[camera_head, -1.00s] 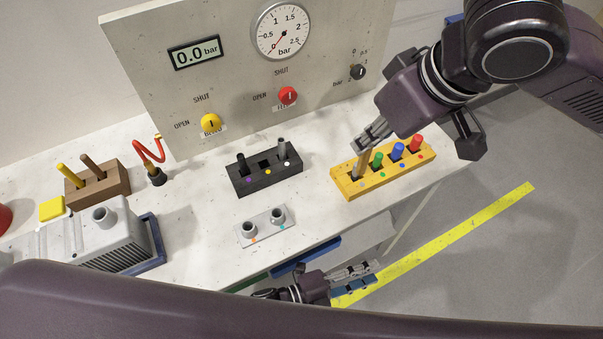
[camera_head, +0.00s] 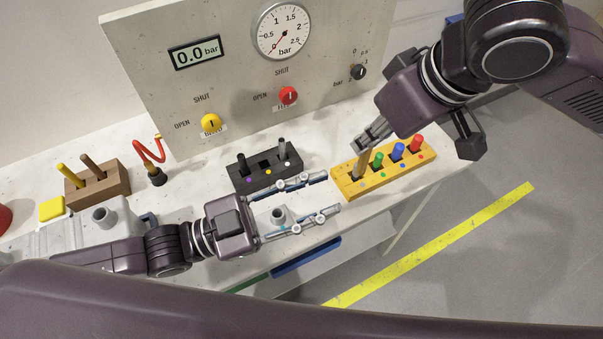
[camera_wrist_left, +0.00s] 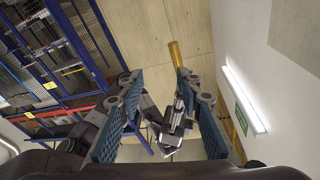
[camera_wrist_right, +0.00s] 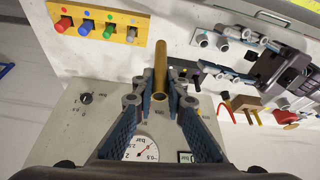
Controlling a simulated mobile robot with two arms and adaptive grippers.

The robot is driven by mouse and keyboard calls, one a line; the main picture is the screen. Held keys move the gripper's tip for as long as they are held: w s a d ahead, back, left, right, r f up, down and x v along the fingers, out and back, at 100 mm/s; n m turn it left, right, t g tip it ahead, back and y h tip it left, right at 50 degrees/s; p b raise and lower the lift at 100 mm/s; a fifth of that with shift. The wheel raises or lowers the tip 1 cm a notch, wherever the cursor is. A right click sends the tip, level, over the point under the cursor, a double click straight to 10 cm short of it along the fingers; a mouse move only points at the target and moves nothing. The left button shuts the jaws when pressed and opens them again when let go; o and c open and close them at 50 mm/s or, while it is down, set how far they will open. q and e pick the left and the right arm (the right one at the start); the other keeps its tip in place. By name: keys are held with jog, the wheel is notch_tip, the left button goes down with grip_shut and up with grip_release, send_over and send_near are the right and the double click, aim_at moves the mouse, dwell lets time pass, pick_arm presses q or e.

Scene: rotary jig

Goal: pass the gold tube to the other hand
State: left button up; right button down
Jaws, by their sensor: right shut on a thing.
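The gold tube (camera_head: 361,163) is held in my right gripper (camera_head: 368,143), shut on it. In the head view its lower end overlaps the left end of the yellow block; in the right wrist view the gold tube (camera_wrist_right: 160,68) stands clear of the block. My left gripper (camera_head: 332,194) is open and empty over the bench. Its fingers point right, toward the tube, with a gap in between. In the left wrist view the gold tube (camera_wrist_left: 176,54) shows beyond the right-hand finger, and my right gripper (camera_wrist_left: 175,122) shows between the fingers.
The yellow block (camera_head: 400,176) holds red, blue and green pegs. The panel (camera_head: 230,90) with gauge and knobs rises behind.

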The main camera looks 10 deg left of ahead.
aim_at(360, 161)
pick_arm(q)
jog(key=w+d+n, duration=0.1)
jog(key=w+d, duration=0.1)
jog(key=w+d+r+n+y, duration=0.1)
jog(key=w+d, duration=0.1)
jog(key=d, duration=0.1)
jog(key=w+d+r+n, duration=0.1)
jog(key=w+d, duration=0.2)
jog(key=shift+r+y, duration=0.2)
jog(key=shift+y, duration=0.1)
dwell(0.5)
grip_shut()
pick_arm(e)
jog(key=c, duration=1.9)
grip_release()
